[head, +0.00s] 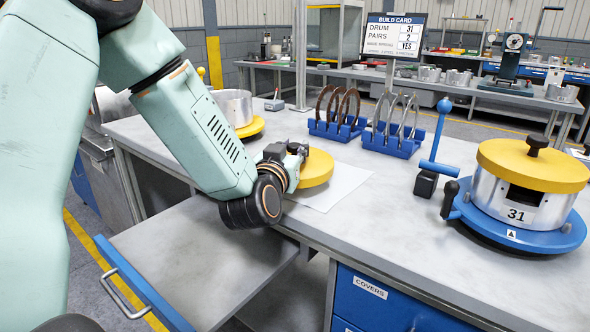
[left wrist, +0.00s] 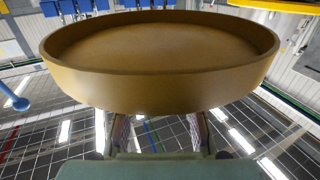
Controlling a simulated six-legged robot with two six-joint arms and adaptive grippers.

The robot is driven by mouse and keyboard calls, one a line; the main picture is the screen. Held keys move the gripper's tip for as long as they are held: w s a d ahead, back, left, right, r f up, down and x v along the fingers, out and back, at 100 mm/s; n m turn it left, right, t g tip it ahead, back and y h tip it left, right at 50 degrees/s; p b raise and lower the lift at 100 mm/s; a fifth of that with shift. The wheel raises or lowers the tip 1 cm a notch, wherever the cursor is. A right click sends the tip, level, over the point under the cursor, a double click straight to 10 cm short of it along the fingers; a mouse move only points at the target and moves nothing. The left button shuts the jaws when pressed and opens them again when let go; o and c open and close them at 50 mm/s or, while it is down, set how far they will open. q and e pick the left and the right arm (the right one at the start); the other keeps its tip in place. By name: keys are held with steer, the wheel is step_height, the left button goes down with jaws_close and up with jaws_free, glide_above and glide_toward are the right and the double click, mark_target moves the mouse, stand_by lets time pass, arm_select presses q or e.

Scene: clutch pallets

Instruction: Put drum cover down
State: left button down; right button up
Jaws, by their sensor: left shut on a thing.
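My left gripper (head: 297,152) is shut on a round yellow drum cover (head: 318,169), over or on a white sheet (head: 335,188) near the bench's front edge. I cannot tell whether the cover touches the sheet. In the left wrist view the cover (left wrist: 160,85) fills the upper middle, its hollow, rimmed side showing. The two fingers of the left gripper (left wrist: 158,130) show below it, and their grip is hidden behind it. Another yellow cover (head: 533,165) with a black knob sits on the silver drum marked 31 (head: 515,205). My right gripper is not in view.
The drum stands on a blue base (head: 512,236) beside a blue lever (head: 439,140). Blue racks (head: 338,128) (head: 390,146) hold dark and light rings behind the sheet. A silver drum (head: 232,106) stands back left. An open drawer (head: 190,262) juts out below my left arm.

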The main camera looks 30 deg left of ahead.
arm_select(q)
steer(key=shift+f, duration=1.7)
steer(key=shift+s+f+b, duration=0.1)
steer(key=shift+f+b, duration=0.05)
steer(key=shift+b, duration=0.25)
steer(key=shift+f, duration=0.15)
steer(key=c, duration=1)
jaws_free()
